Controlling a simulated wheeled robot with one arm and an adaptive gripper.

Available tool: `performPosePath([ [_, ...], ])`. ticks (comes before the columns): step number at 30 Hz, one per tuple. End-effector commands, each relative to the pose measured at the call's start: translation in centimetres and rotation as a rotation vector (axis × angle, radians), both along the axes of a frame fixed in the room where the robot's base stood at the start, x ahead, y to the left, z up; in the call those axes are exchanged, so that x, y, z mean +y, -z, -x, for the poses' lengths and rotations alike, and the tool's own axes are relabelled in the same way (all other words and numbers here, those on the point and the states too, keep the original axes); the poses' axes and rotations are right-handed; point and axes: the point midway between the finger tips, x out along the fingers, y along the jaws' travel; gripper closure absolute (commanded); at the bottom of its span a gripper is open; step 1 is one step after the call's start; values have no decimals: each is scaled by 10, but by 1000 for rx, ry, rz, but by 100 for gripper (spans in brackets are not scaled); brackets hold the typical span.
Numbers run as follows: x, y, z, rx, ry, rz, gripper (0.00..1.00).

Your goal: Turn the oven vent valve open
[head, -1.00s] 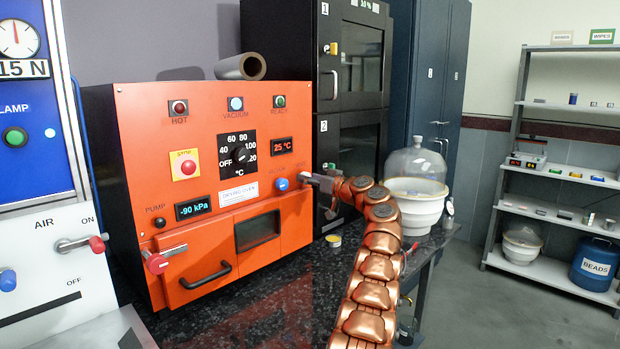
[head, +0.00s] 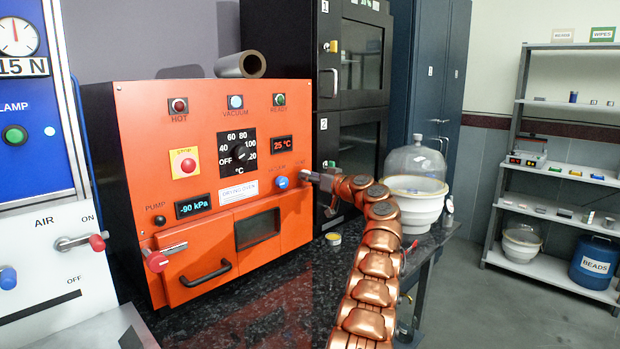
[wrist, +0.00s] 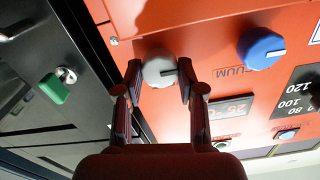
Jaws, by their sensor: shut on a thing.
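The vent valve is a round light-grey knob (wrist: 158,70) with a dark pointer line, on the orange drying oven (head: 215,105). In the wrist view the pointer line points to the picture's right. My gripper (wrist: 160,86) has one finger on each side of the knob and is shut on it. In the head view my gripper (head: 311,178) is at the oven's right front edge, and it hides the knob there. The blue vacuum knob (wrist: 261,48) is beside the vent knob; it also shows in the head view (head: 281,183).
The oven door handle (head: 205,276) and a red-tipped lever (head: 157,262) stick out at the lower left. A black cabinet (head: 345,120) stands close behind the oven's right side. A white bowl with a glass dome (head: 415,190) stands right of my arm.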

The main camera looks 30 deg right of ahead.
Motion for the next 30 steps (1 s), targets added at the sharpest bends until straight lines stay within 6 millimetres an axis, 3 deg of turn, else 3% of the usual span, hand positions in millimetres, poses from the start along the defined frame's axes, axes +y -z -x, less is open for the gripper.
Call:
performPosePath([
  [11, 0, 1, -1, 28, -2, -117, 96],
  [30, -1, -1, -1, 159, 1, -682, 96],
])
